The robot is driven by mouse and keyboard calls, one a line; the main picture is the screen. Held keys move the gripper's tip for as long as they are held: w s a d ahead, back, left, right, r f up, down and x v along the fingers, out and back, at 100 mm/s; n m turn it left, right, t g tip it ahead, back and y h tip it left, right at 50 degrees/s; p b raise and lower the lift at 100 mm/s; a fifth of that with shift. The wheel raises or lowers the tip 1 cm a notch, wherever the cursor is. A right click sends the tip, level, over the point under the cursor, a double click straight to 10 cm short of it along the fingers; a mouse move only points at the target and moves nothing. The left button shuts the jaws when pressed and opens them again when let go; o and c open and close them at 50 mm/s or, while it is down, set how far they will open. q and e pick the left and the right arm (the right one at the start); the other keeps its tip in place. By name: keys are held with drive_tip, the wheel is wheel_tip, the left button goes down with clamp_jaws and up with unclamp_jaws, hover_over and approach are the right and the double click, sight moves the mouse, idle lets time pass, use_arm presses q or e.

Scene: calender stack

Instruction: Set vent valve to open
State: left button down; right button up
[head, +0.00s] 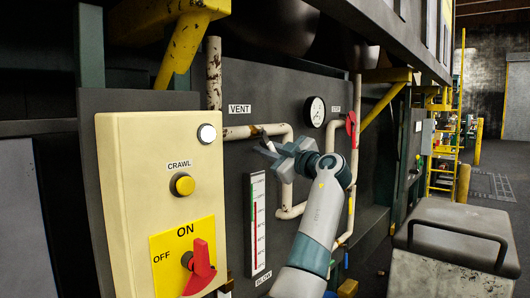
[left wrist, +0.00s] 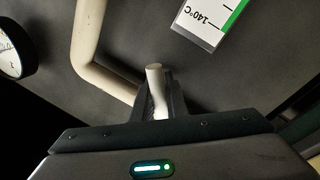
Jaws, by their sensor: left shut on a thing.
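The VENT label (head: 240,109) is on the dark panel above a cream pipe (head: 238,133). My left gripper (head: 269,147) is at this pipe, just below and right of the label. In the left wrist view the jaws (left wrist: 155,100) are closed around a pale, round-ended valve handle (left wrist: 154,76), whose tip sticks out between the fingers. The cream pipe bend (left wrist: 88,60) is beside it there. The valve body is mostly hidden by the gripper, and I cannot tell the valve's setting. My right gripper is not in view.
A cream control box (head: 140,180) with a red ON/OFF switch (head: 201,270) stands left. A thermometer gauge (head: 258,225) is below the gripper. A round dial (head: 315,111) and a red valve handle (head: 351,129) are right. A grey bin (head: 450,235) stands lower right.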

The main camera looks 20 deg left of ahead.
use_arm(q)
drive_tip(key=shift+r, duration=0.1)
drive_tip(key=c, duration=1.7)
unclamp_jaws()
drive_tip(key=shift+a, duration=0.1)
drive_tip(key=shift+c, duration=0.2)
